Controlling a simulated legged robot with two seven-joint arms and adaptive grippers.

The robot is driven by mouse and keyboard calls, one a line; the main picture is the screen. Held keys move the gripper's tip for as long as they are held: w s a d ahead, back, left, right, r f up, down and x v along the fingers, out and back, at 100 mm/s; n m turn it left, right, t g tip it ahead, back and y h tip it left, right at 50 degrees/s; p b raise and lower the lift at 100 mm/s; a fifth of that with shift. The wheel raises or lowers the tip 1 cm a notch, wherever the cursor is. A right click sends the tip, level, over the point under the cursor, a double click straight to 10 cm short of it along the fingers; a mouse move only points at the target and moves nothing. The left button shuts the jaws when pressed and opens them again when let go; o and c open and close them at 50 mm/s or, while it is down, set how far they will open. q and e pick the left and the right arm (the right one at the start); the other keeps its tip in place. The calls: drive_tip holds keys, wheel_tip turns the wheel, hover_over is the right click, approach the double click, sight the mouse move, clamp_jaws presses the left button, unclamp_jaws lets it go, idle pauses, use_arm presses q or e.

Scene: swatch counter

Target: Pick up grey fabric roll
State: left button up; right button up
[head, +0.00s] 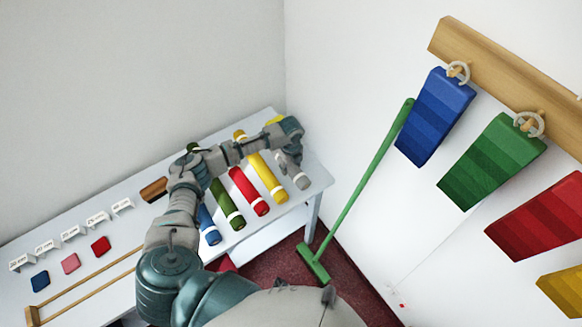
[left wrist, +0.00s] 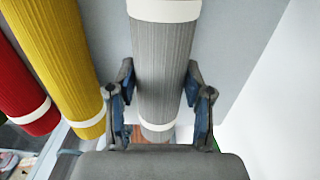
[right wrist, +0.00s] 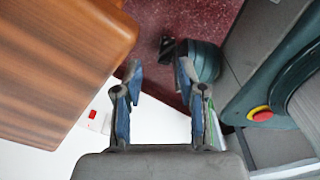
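The grey fabric roll (head: 302,181) lies at the right end of the row on the pale counter, partly hidden by my left gripper (head: 288,158). In the left wrist view the ribbed grey roll (left wrist: 163,70) with white bands runs lengthwise between the fingers of my left gripper (left wrist: 160,85). One finger is at each side of the roll. The fingers are spread, and I cannot tell whether they touch it. My right gripper (right wrist: 157,75) is open and empty in the right wrist view; it is not clearly seen in the head view.
Yellow (head: 266,176), red (head: 248,191), green and blue rolls lie left of the grey one. A green broom (head: 360,190) leans on the wall to the right, by hanging coloured swatches (head: 436,115). A wooden block (right wrist: 60,60) is close to my right gripper.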

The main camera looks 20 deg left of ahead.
sight(290, 164)
use_arm(q)
drive_tip(key=shift+a, duration=0.1)
drive_tip(key=c, duration=0.4)
drive_tip(key=shift+a, duration=0.25)
drive_tip(key=shift+c, duration=0.3)
wheel_tip(290, 164, up, 10)
drive_tip(key=shift+d+f, duration=0.1)
